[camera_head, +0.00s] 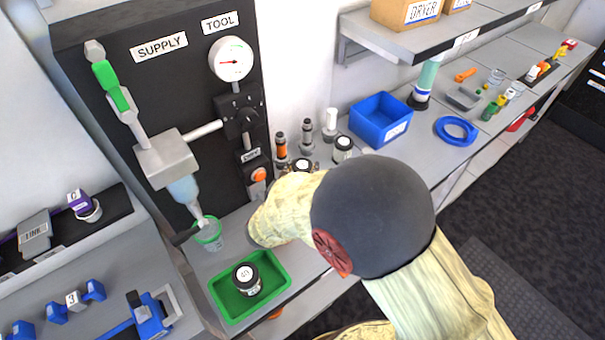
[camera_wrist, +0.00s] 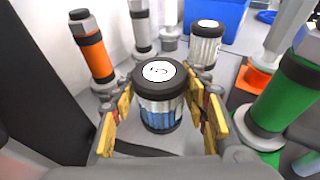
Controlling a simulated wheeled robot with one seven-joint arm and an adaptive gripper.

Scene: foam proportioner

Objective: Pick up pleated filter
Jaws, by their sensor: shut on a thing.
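A pleated filter (camera_wrist: 158,110), a short canister with a black cap, white round label and pleated bluish side, stands upright between the fingers of my gripper (camera_wrist: 163,118) in the wrist view. My gripper has yellow finger pads, one on each side of the filter, and is shut on it. In the head view the filter's cap (camera_head: 302,165) shows just above my arm, which hides most of my gripper. I cannot tell whether the filter's base touches the bench. A second similar canister (camera_head: 343,148) with whitish pleats (camera_wrist: 206,46) stands behind it to the right.
An orange-banded fitting (camera_wrist: 93,50) and a grey fitting stand close behind to the left. A blue bin (camera_head: 380,120) is at the back right. A green tray (camera_head: 223,307) holds another black-capped canister (camera_head: 246,279). A dark supply panel (camera_head: 160,90) rises at the left.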

